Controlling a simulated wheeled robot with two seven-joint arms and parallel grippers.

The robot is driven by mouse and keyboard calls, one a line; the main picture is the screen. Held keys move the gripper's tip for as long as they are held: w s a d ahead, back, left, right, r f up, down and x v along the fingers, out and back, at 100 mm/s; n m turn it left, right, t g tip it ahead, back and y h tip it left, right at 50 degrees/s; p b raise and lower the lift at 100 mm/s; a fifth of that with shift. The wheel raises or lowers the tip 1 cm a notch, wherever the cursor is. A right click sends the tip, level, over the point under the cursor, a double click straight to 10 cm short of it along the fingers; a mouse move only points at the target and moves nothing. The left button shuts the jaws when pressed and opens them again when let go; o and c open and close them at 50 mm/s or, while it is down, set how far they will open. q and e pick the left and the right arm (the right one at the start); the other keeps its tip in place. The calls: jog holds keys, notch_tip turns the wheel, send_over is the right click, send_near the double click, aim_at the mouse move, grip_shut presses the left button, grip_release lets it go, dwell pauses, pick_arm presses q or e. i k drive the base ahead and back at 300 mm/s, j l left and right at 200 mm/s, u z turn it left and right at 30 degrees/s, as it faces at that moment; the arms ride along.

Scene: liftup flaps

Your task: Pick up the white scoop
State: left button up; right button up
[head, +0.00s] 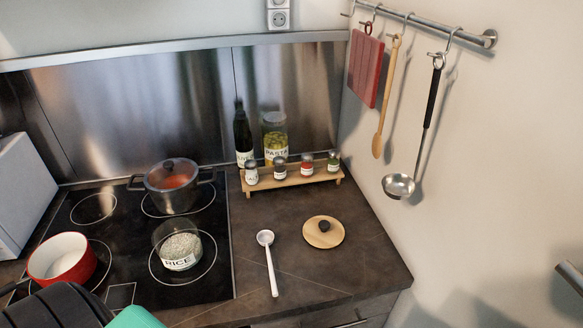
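The white scoop (268,262) lies on the dark countertop (330,268), right of the cooktop. Its round bowl points to the back and its long handle points toward the front edge. Nothing touches or covers it. Neither of my grippers can be made out in the head view.
A wooden lid (323,233) lies right of the scoop. A glass rice jar (178,247), a lidded pot (173,185) and a red pan (62,260) are on the cooktop. A spice rack (292,177) stands behind. A ladle (399,185) hangs at right.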

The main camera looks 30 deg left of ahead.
aim_at(265, 238)
jog(key=u, duration=1.15)
